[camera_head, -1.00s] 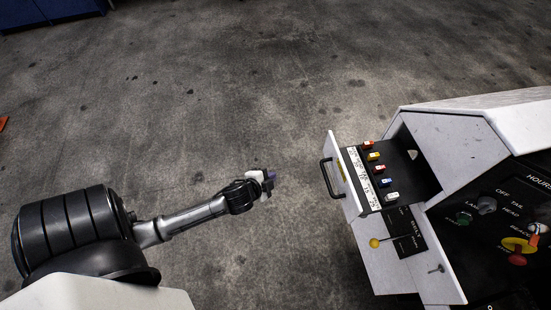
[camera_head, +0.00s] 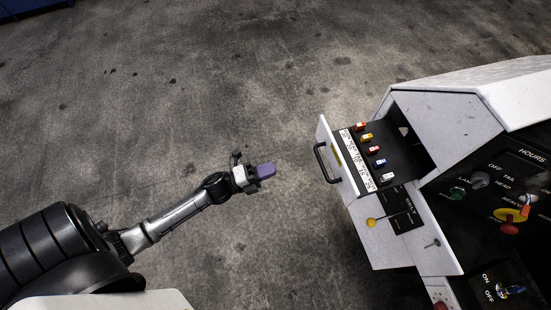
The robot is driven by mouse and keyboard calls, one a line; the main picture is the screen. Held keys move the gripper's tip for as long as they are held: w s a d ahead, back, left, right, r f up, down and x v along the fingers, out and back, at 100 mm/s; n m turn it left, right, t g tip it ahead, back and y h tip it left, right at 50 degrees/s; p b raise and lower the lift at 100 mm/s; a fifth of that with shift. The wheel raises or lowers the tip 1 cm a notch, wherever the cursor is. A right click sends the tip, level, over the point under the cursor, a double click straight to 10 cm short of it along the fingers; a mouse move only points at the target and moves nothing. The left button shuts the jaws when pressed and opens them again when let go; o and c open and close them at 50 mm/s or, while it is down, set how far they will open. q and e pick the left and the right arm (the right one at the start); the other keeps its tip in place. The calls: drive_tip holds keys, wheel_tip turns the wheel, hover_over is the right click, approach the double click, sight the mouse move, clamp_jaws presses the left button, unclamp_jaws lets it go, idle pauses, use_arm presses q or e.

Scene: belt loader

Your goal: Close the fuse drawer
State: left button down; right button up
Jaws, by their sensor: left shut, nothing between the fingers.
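The fuse drawer (camera_head: 378,155) stands pulled out of the white loader housing, with a row of several coloured fuses on its black top. Its white front panel (camera_head: 332,150) carries a black handle (camera_head: 321,163) facing left. My left gripper (camera_head: 265,171), with purplish fingertips, is shut and empty. It is left of the handle, with a gap of bare floor showing between them in the picture. My right gripper is not in view.
The white loader housing (camera_head: 450,135) fills the right side. Its black control panel (camera_head: 480,215) holds several knobs and a red and yellow button. A yellow knob (camera_head: 371,222) sits below the drawer. The concrete floor (camera_head: 200,80) is clear on the left.

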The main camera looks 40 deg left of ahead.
use_arm(q)
drive_tip(key=p+x, duration=0.1)
drive_tip(key=x, duration=1.1)
drive_tip(key=shift+w, duration=0.1)
